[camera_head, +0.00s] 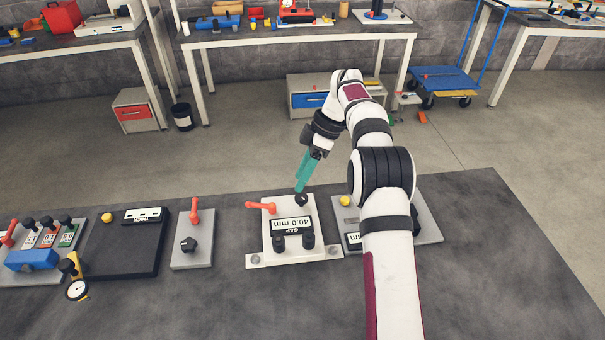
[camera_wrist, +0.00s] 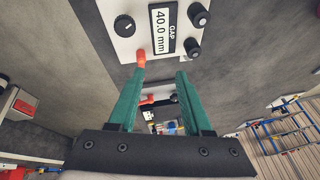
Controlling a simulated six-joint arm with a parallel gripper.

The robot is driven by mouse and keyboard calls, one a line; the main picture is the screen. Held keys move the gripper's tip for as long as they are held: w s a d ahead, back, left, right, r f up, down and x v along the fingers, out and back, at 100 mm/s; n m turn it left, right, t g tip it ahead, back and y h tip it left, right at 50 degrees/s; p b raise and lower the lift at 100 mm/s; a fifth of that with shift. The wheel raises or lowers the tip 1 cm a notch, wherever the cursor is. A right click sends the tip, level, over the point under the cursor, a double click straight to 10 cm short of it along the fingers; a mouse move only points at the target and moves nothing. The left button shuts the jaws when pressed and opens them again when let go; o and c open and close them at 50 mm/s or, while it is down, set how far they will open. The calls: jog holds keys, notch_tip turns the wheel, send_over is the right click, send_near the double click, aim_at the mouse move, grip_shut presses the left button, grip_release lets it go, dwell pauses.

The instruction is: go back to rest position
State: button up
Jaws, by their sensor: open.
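My gripper (camera_head: 299,188) has teal fingers and hangs tilted downward over the back edge of the gap panel (camera_head: 280,240). In the wrist view my gripper (camera_wrist: 160,72) is open, its two fingers apart with nothing between them. The gap panel's display (camera_head: 291,224) reads 40.0 mm. The panel's upper black knob (camera_head: 302,199) appears just below the fingertips in the head view; whether they touch it cannot be told. In the wrist view the panel's orange lever (camera_wrist: 140,56) shows close to the left fingertip.
Left of the gap panel stand a grey plate with an orange lever (camera_head: 192,240), a black unit (camera_head: 125,245) and a rack with coloured strips (camera_head: 45,245). Another panel (camera_head: 428,222) lies partly behind my arm. The front of the bench (camera_head: 220,310) is clear.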

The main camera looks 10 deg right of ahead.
jog(key=s+a+r+m+h, duration=0.1)
jog(key=s+r+m, duration=0.5)
jog(key=s, duration=0.4)
jog(key=s+r+m+h, duration=0.1)
jog(key=s+r+m, duration=0.5)
jog(key=s, duration=0.3)
jog(key=s+f+m, duration=0.3)
jog(key=s+m, duration=0.1)
jog(key=s, duration=0.6)
jog(key=s+f+m+t+h, duration=0.1)
jog(key=s+f+m, duration=0.2)
jog(key=s, duration=0.6)
jog(key=m, duration=0.2)
jog(key=shift+s+d+m, duration=0.15)
jog(key=shift+s+m, duration=0.15)
jog(key=shift+s, duration=0.1)
